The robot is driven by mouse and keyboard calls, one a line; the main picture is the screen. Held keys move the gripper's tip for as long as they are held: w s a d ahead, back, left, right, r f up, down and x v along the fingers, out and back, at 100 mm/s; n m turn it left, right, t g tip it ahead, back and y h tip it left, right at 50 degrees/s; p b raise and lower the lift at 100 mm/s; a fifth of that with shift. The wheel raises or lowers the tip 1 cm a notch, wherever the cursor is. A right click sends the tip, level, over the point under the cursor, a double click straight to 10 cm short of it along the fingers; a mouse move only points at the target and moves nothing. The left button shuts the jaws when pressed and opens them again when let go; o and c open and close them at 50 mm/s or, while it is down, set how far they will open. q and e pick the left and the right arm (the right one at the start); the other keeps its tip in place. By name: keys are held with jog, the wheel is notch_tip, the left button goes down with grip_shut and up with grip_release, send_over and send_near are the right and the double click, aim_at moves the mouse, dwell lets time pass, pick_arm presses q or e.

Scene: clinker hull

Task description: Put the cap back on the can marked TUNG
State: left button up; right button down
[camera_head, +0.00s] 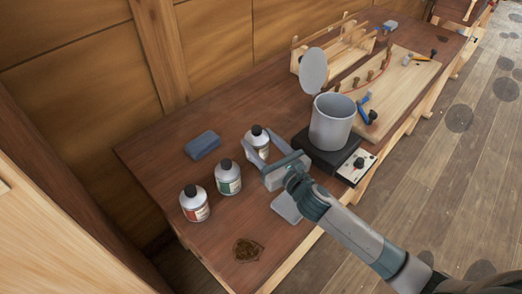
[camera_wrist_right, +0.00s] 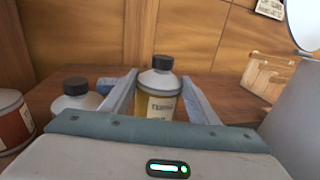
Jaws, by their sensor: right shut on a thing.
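Three white-shouldered cans with dark caps stand on the bench: one with a red label (camera_head: 194,207), one with a green label (camera_head: 228,182), and a yellow-labelled can (camera_wrist_right: 159,106) farthest right. My right gripper (camera_head: 258,153) is shut on the yellow-labelled can, with one finger along each side of its body. Its dark cap (camera_wrist_right: 163,62) sits on top, above the fingers. The can looks upright. Label lettering is too small to read, so I cannot tell which can is marked TUNG. No loose cap shows. My left gripper is not in view.
A grey pot (camera_head: 331,124) with its round lid (camera_head: 313,70) raised stands on a dark heater just right of my gripper. A blue-grey block (camera_head: 202,145) lies behind the cans. A grey pad (camera_head: 287,207) and brown patch (camera_head: 247,250) lie in front.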

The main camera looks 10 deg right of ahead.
aim_at(264, 155)
jog(key=shift+f, duration=1.95)
jog(key=shift+f, duration=0.15)
jog(key=c, duration=0.7)
grip_release()
